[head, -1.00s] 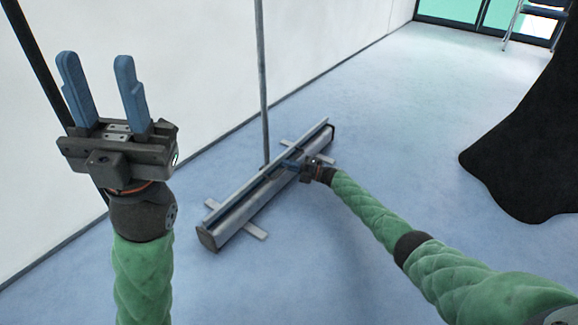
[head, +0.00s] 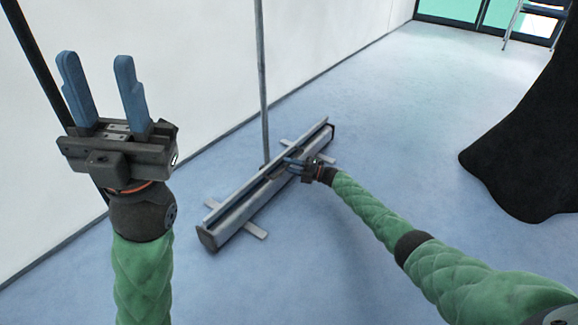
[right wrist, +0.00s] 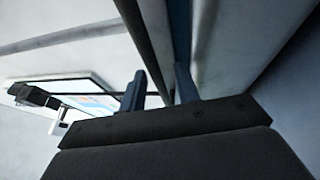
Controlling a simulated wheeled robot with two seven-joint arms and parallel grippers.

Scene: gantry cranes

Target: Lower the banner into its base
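The base (head: 233,222) is a long silver housing on the floor, set diagonally, with flat feet and a dark slot along its top. A thin dark bluish strip (head: 262,186) lies in the slot; it looks like the banner's top edge, and no raised banner sheet shows. My right gripper (head: 291,162) is at the far half of the base, over its top. Its two fingers are apart in the right wrist view (right wrist: 160,92), where the silver housing (right wrist: 222,45) runs close beside them. My left gripper (head: 98,85) is raised, open and empty, well left of the base.
A thin grey pole (head: 263,80) rises behind the base. A white wall (head: 180,70) stands close behind it. A black draped thing (head: 530,160) is at the right.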

